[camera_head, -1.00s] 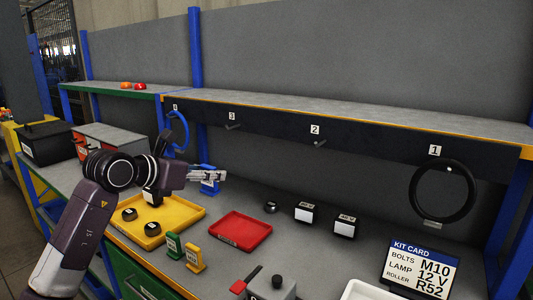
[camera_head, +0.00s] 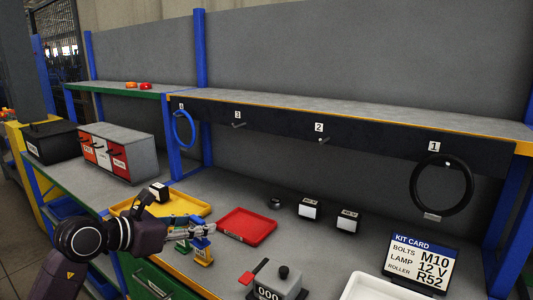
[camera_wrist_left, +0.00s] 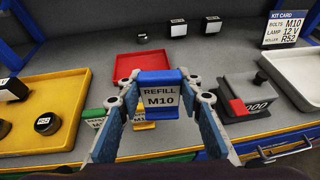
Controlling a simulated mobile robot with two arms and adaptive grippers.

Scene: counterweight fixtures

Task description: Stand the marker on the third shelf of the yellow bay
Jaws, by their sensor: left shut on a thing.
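My left gripper (camera_head: 203,230) is shut on a blue marker (camera_wrist_left: 160,95) labelled REFILL M10, which the left wrist view shows upright between the fingers. In the head view the blue marker (camera_head: 200,243) is partly hidden by the fingers, just in front of a green marker (camera_head: 182,247) and a yellow marker (camera_head: 203,254) on the bench. Whether it touches them I cannot tell. A yellow frame (camera_head: 14,140) shows at the far left; I cannot make out a third shelf in it. My right gripper is out of view.
A yellow tray (camera_head: 190,205) with dark round parts and a red tray (camera_head: 247,226) lie on the bench. A counter device (camera_head: 283,282), kit card (camera_head: 421,262) and white tray (camera_head: 375,290) are at the right. A drawer box (camera_head: 130,155) and a black box (camera_head: 50,141) stand left.

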